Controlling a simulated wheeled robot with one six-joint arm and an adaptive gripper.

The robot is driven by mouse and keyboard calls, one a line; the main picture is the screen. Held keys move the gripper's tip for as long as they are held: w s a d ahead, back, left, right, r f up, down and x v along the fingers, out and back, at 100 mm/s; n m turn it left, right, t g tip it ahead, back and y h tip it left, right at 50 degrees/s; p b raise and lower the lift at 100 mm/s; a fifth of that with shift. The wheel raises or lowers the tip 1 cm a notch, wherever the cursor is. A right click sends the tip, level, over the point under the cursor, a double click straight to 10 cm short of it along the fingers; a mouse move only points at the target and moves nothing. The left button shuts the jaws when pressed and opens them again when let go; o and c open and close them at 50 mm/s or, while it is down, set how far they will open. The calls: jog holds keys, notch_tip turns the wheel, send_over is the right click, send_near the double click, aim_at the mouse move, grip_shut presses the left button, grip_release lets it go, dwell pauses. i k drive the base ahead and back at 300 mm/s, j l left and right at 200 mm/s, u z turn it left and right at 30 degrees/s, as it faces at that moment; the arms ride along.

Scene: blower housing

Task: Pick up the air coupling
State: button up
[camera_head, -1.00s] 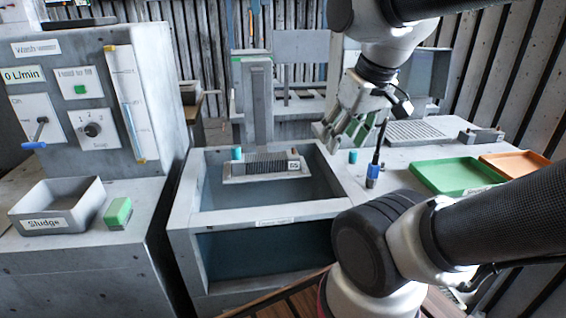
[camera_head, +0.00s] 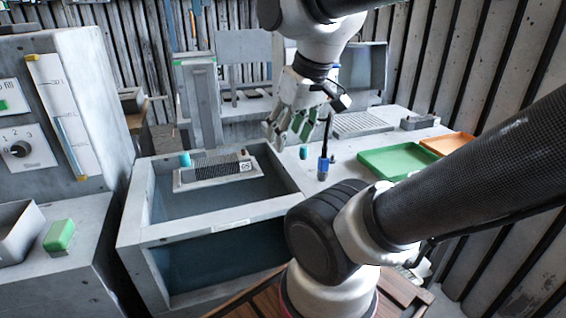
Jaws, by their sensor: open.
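A blue fitting (camera_head: 323,168) with a thin black stem or hose rising from it stands on the grey worktop right of the tank; it looks like the air coupling, though I cannot tell for sure. A small teal cylinder (camera_head: 304,152) stands on the worktop just left of it. My gripper (camera_head: 287,138) is open and empty, with its fingers pointing down. It appears up and to the left of the blue fitting, near the tank's right rim, apart from the fitting. Its exact height is hard to judge.
The tank (camera_head: 210,235) holds a grey finned block (camera_head: 222,169) near its top, with another teal cylinder (camera_head: 185,159) beside it. A green tray (camera_head: 398,174) and an orange tray (camera_head: 447,144) lie right on the worktop. A green block (camera_head: 59,235) sits at left.

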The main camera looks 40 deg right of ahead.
aim_at(323, 160)
jog(key=z, duration=0.4)
jog(key=j+z, duration=0.15)
jog(key=z, duration=0.65)
